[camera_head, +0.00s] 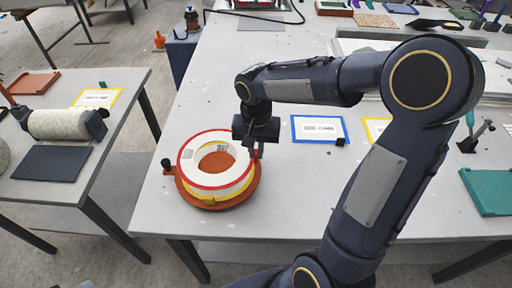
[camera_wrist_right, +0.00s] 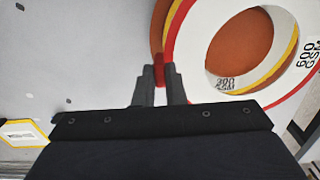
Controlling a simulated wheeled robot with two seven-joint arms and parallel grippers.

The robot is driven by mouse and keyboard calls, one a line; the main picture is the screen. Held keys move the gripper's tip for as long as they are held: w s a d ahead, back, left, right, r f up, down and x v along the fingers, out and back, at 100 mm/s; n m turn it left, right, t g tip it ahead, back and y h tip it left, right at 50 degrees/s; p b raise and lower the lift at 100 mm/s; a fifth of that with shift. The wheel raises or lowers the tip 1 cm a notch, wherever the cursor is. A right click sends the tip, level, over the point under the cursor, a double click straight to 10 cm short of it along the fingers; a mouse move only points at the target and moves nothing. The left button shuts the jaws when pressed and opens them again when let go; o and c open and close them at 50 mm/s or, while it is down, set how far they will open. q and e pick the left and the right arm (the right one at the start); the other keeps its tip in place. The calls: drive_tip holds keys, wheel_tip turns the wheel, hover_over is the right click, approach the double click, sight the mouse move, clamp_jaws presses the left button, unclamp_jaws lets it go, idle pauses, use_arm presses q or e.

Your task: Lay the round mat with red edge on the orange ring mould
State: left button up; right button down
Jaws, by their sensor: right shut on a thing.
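The round white mat with red edge (camera_head: 188,166) has a central hole and is over the orange ring mould (camera_head: 258,192) at the table's front left. A yellow-edged white layer (camera_head: 240,190) shows between them. I cannot tell whether the red-edged mat touches what is below. My right gripper (camera_head: 256,153) is at the mat's right side, shut on its red tab. The right wrist view shows the red tab (camera_wrist_right: 160,72) between the fingertips, with the mat's red edge (camera_wrist_right: 180,22) beyond. My left gripper is not in view.
Blue-framed (camera_head: 319,129) and yellow-framed (camera_head: 375,130) cards lie on the table right of the mould. A teal tray (camera_head: 489,190) lies farther right. A side table (camera_head: 120,95) at left holds a fabric roll (camera_head: 58,124). The table front between mould and tray is bare.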

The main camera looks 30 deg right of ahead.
sight(256, 162)
drive_tip(key=shift+f+b, duration=1.75)
drive_tip(key=shift+f, duration=0.95)
drive_tip(key=c, duration=1.4)
unclamp_jaws()
wheel_tip(256, 162, up, 8)
drive_tip(key=shift+f, duration=0.25)
drive_tip(key=shift+r, duration=0.15)
